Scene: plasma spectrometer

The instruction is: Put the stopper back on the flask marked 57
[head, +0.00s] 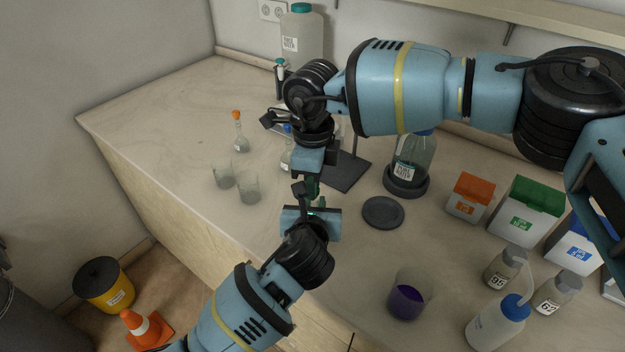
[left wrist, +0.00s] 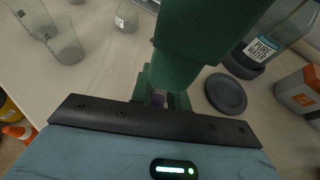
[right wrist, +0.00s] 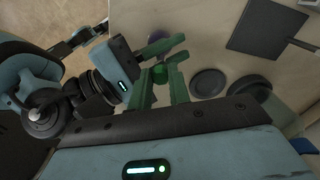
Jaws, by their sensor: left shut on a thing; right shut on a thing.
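My right gripper (head: 313,184) and my left gripper (head: 316,208) meet above the bench's front part, with their green fingers close together. In the right wrist view, a small rounded greenish thing (right wrist: 160,71) shows by the fingertips. I cannot tell which of these is stopper or flask, and no mark 57 is readable. A flask with an orange stopper (head: 240,142) stands at the back left. A blue-topped flask (head: 286,160) is partly hidden.
Two glass beakers (head: 248,188) stand left of the grippers. A dark round pad (head: 383,212) and a water bottle (head: 412,158) are to the right. A beaker of purple liquid (head: 406,302), a wash bottle (head: 497,325) and boxes (head: 525,210) stand further right.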

